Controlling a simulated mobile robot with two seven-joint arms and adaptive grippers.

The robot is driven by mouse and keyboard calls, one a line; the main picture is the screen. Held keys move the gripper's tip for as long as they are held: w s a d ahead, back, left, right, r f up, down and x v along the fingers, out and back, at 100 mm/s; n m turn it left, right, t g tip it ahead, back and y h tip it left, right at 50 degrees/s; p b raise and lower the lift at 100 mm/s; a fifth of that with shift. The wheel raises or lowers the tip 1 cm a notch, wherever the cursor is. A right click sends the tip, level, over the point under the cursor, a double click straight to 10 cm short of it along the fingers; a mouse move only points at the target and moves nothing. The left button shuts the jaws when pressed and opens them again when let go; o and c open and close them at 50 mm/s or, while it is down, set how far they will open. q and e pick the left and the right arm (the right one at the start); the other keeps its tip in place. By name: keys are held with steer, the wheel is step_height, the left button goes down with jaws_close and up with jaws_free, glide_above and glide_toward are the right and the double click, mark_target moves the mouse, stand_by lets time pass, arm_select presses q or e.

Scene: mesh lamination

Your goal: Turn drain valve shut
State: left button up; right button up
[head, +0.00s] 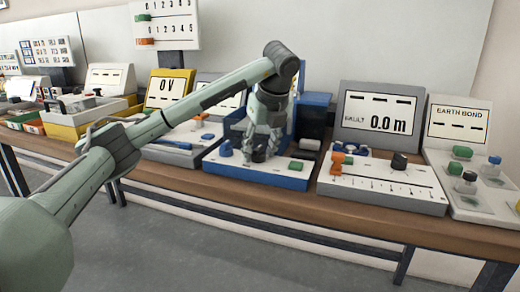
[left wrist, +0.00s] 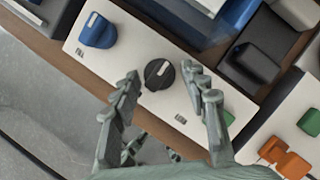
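My left gripper (head: 258,157) reaches down over the front panel of a blue-and-white bench unit (head: 232,168). In the left wrist view its fingers (left wrist: 165,78) are open, one on each side of a round black knob (left wrist: 157,75) with a white pointer line. Gaps show between the knob and both fingers. The gripper hides this knob in the head view. A blue knob (left wrist: 98,32) sits to its left on the same white panel, and a green button (left wrist: 228,118) to its right. My right gripper is not in view.
A grey unit reading 0.0 m (head: 385,118) with an orange part stands close on the right. An earth bond unit (head: 460,125) is beyond it. Left are a white panel with a blue tool and a yellow-framed display (head: 168,92). The bench's front edge is near.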

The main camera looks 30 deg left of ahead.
arm_select(q)
steer(key=shift+o, duration=0.2)
steer(key=v, duration=1.2)
stand_by(0.4)
